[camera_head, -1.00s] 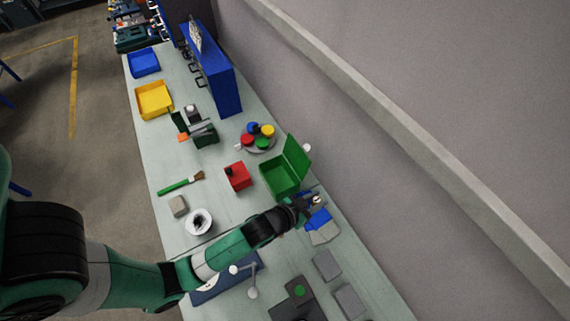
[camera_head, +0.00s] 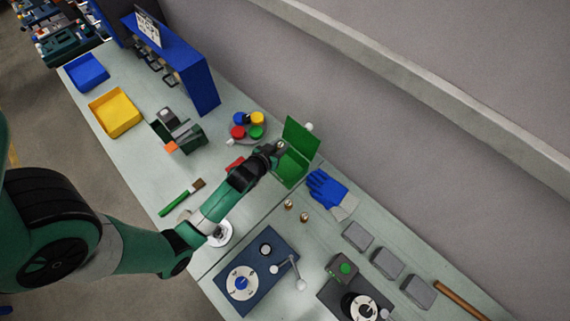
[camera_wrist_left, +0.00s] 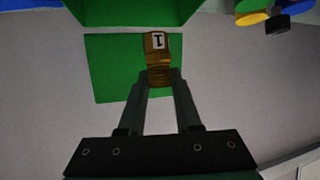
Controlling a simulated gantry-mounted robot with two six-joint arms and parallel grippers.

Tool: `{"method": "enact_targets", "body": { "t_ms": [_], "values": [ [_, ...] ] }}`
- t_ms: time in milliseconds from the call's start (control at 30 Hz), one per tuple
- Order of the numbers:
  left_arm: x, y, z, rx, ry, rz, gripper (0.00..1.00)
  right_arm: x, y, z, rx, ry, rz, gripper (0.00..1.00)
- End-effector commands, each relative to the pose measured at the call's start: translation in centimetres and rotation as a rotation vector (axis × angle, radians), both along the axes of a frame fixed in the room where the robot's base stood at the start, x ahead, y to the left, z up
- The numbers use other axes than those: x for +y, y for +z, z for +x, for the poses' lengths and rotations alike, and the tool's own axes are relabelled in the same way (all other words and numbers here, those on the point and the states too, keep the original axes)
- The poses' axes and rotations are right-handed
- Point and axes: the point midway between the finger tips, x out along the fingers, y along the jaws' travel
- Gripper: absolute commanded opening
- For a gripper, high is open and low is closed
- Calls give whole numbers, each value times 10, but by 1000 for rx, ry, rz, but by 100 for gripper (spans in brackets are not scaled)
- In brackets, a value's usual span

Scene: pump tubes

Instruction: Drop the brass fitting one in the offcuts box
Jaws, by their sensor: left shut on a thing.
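My left gripper (camera_head: 277,148) is shut on the brass fitting one (camera_wrist_left: 157,60), which bears a label with a 1 in the left wrist view. The gripper is at the left side of an open green box (camera_head: 291,168) with a raised green lid (camera_head: 299,136), and the arm hides part of the box. The lid (camera_wrist_left: 108,70) and the box (camera_wrist_left: 130,12) show behind and beyond the fitting in the wrist view. No lettering naming the offcuts box is readable. Two other brass fittings (camera_head: 288,204) (camera_head: 304,217) stand on the bench. My right gripper is not in view.
Blue gloves (camera_head: 325,188) lie right of the green box. A red block (camera_head: 234,163) is mostly hidden by my arm. A yellow bin (camera_head: 115,112) and blue bin (camera_head: 86,72) are at the far left.

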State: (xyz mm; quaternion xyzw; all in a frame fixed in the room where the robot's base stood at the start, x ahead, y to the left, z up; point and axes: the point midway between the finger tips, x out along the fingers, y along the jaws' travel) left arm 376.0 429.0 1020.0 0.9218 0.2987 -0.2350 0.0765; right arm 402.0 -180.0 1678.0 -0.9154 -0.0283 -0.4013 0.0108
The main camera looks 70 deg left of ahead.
Motion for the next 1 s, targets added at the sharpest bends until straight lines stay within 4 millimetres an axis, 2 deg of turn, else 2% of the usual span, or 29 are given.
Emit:
{"method": "enact_targets", "body": {
  "t_ms": [33,300,433,667,700,867,1000],
  "values": [
    [0,-11,0,-1,0,1,0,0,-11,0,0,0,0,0],
    [0,-48,0,-1,-1,1,0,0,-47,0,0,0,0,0],
    [0,-54,0,-1,-1,1,0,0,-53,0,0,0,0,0],
    [0,-52,0,-1,-1,1,0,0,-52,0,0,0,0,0],
    [0,-52,0,-1,-1,1,36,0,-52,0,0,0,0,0],
    [0,-52,0,0,-1,0,65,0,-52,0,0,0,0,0],
    [0,-53,0,0,-1,0,67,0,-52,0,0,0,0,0]
  ]
}}
